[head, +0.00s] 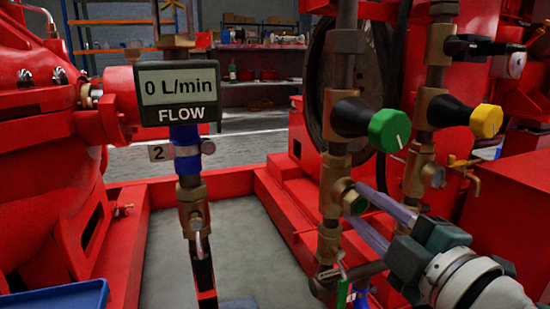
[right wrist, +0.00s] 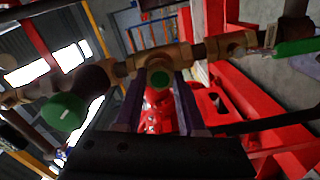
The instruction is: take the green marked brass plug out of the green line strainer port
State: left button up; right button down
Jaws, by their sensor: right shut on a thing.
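The green line is the upright brass pipe below the green knob (head: 390,130). Its brass strainer (head: 333,188) has a side port facing my right gripper (head: 361,204). In the right wrist view, the brass plug (right wrist: 159,79) with a green mark on its end sits between the two fingertips, in front of the strainer body (right wrist: 157,55). My right gripper (right wrist: 159,85) is shut on the plug, with a finger on either side. The plug is at the port; I cannot tell if it is seated or loosened. My left gripper is not in view.
A yellow knob (head: 487,121) and its brass pipe stand close to the right. A flow display (head: 178,94) reading 0 L/min hangs at the left. A green lever handle (head: 342,292) is below the strainer. A blue tray (head: 60,297) shows at bottom left.

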jog(key=n, duration=0.3)
jog(key=shift+n, duration=0.4)
